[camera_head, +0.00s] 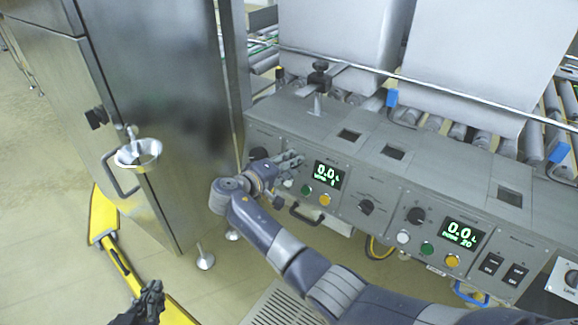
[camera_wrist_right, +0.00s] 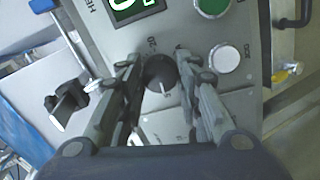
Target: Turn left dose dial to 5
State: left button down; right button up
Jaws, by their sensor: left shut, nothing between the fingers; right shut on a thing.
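The left dose dial (camera_wrist_right: 160,73) is a round black knob on the grey panel, seen in the right wrist view with printed numbers around it. My right gripper (camera_head: 290,161) is at it, its fingers on either side of the knob and shut on it; in the head view the fingers hide the dial. My left gripper (camera_head: 151,294) is shut and empty, low at the left, away from the panel.
A second dial (camera_head: 416,215) and its display (camera_head: 464,234) are on the right of the panel. A green button (camera_head: 305,189) and a yellow button (camera_head: 325,200) sit below the left display. A steel cabinet (camera_head: 180,100) stands left; rollers lie behind.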

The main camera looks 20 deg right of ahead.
dwell(0.3)
jog(key=o, duration=1)
jog(key=shift+o, duration=0.2)
jog(key=shift+r, duration=0.1)
jog(key=shift+o, duration=0.3)
jog(key=r, duration=0.6)
jog(key=shift+w+r, duration=0.25)
jog(key=shift+w, duration=0.15)
jog(key=r, duration=0.1)
jog(key=s+r, duration=0.1)
jog(key=r, duration=0.1)
jog(key=shift+s+a+r, duration=0.1)
jog(key=shift+a+r, duration=0.05)
jog(key=shift+r, duration=0.15)
jog(key=shift+c, duration=0.3)
jog(key=shift+w+f, duration=0.15)
jog(key=shift+w, duration=0.05)
